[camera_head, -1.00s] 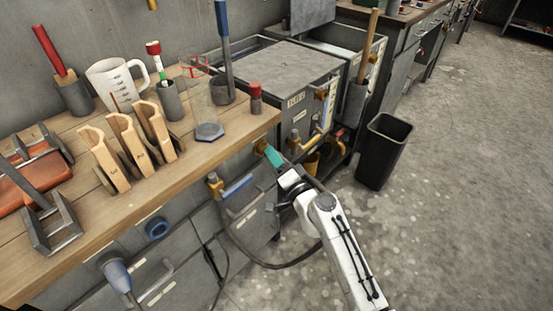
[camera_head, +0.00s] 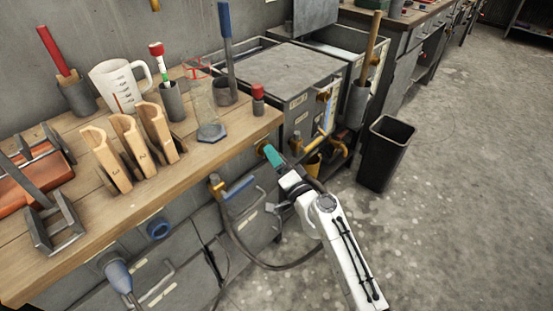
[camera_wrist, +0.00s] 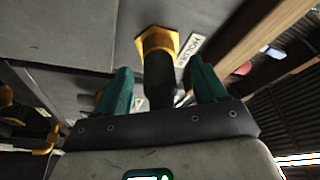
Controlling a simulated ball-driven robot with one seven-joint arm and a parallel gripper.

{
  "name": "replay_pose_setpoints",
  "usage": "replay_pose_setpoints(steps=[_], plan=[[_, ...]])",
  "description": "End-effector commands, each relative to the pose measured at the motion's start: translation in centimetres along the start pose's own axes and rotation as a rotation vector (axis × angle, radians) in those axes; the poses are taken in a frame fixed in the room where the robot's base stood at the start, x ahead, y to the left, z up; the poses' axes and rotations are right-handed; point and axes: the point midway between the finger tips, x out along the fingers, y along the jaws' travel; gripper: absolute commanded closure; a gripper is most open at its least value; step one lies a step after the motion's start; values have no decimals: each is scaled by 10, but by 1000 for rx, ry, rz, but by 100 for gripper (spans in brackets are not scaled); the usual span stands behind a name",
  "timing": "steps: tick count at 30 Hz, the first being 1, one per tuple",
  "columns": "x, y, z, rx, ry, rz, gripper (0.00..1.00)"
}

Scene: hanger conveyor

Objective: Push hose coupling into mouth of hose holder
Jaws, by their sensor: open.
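The yellow hose holder (camera_wrist: 153,39) is at the top middle of the wrist view, on a grey face beside a small white label. It also shows at the bench's front right corner (camera_head: 262,147) in the head view. A dark cylindrical piece, seemingly the hose coupling (camera_wrist: 160,85), runs from the holder's mouth toward my palm. How deep it sits cannot be told. My gripper (camera_wrist: 160,66) is open, with a teal finger on each side of the dark piece and gaps visible. In the head view my gripper (camera_head: 270,155) is right up at the holder, hiding the coupling.
A black hose (camera_head: 262,263) loops low between the bench front and my arm. A yellow fitting with a blue handle (camera_head: 238,188) hangs on the bench front. The wooden bench top (camera_head: 215,157) edge lies close by. A black bin (camera_head: 386,153) stands right; floor beyond is clear.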

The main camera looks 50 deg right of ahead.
Motion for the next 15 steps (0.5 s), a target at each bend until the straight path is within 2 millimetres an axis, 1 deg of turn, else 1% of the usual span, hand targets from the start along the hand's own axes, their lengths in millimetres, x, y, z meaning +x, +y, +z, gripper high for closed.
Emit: replay_pose_setpoints(steps=[1,3,10,13,15], plan=[[0,0,0,0,0,0,24],[0,0,0,0,0,0,19],[-1,1,0,0,-1,1,19],[-7,2,1,1,-1,2,19],[-15,2,1,1,0,2,19]])
